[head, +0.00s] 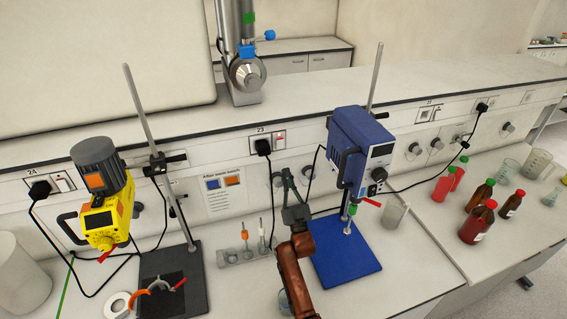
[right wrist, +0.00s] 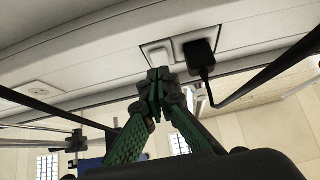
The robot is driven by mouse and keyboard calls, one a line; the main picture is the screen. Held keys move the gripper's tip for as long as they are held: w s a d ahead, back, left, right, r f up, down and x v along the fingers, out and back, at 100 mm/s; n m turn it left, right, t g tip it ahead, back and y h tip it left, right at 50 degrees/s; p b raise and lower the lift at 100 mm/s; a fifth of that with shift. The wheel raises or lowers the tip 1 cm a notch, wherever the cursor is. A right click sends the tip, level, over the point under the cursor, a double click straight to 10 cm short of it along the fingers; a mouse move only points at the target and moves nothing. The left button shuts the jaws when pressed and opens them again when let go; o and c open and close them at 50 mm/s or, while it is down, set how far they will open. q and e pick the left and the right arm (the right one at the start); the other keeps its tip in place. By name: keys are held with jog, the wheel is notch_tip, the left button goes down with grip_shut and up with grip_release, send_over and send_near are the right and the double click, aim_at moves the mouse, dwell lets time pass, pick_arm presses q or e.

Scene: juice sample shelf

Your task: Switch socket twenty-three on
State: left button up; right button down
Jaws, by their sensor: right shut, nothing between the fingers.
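Socket 23 (head: 270,142) is on the wall panel behind the bench, left of the blue stirrer. A black plug (head: 263,147) fills its left part, and its rocker switch (head: 279,138) is on the right with a little red showing. My right gripper (head: 284,177) is shut and empty, just below the socket. In the right wrist view, the switch (right wrist: 158,53) is a pale rocker beside the black plug (right wrist: 201,57). The closed fingertips (right wrist: 158,74) are close to the switch's edge; I cannot tell whether they touch it. My left gripper is out of view.
The blue stirrer (head: 361,149) stands on a blue base (head: 345,262) right of my arm. A small rack (head: 246,256) and a yellow stirrer (head: 103,213) are to the left. Another socket (head: 50,186) has its own plug. Red bottles (head: 478,221) stand at the right.

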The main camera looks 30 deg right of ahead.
jog(key=v, duration=0.5)
jog(key=shift+w, duration=0.1)
dwell(0.5)
